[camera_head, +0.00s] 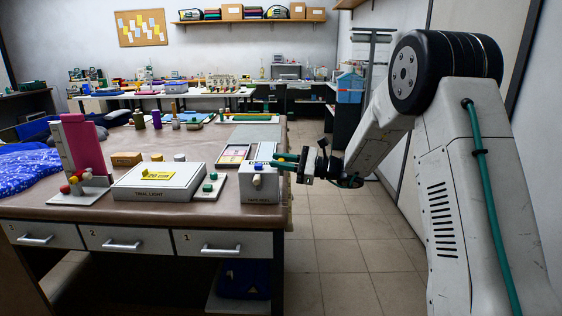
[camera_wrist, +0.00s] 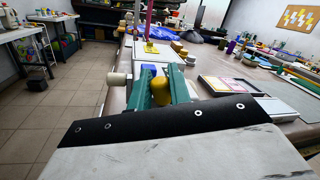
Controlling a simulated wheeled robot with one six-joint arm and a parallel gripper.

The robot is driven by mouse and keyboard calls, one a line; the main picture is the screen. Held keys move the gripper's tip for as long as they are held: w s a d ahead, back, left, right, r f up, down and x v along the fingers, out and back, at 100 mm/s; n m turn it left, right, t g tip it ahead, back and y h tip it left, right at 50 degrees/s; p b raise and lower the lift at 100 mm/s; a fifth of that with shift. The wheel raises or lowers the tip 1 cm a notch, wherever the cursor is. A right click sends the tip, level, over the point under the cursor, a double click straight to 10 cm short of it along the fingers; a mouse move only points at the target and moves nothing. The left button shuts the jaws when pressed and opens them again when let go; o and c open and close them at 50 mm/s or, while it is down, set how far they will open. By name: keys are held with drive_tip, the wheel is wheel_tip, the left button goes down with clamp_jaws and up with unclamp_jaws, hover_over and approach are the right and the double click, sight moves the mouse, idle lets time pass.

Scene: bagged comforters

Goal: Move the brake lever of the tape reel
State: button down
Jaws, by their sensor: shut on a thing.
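The tape reel (camera_head: 265,194) is a small white box with its name on the front, at the right end of the table. Its upper right side is partly hidden by my gripper (camera_head: 286,161), which reaches in from the right. In the wrist view the green fingers of my gripper (camera_wrist: 160,76) stand on both sides of a yellow-orange knob (camera_wrist: 162,93). The knob looks like the end of the brake lever, and the fingers are closed on it. The lever's shaft cannot be made out. A pale round knob (camera_wrist: 115,80) sticks out to the left of the fingers.
Left of the reel are a small panel with a green button (camera_head: 210,184), a white "TRIAL LIGHT" box (camera_head: 158,185) and a magenta upright block (camera_head: 84,150). A framed tray (camera_head: 234,154) lies behind the reel. The tiled floor (camera_head: 340,235) right of the table is free.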

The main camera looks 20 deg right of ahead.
drive_tip(key=c, duration=1.3)
unclamp_jaws()
drive_tip(key=shift+c, duration=0.2)
drive_tip(key=v, duration=0.7)
drive_tip(key=shift+s+d, duration=0.2)
drive_tip(key=shift+d, duration=0.1)
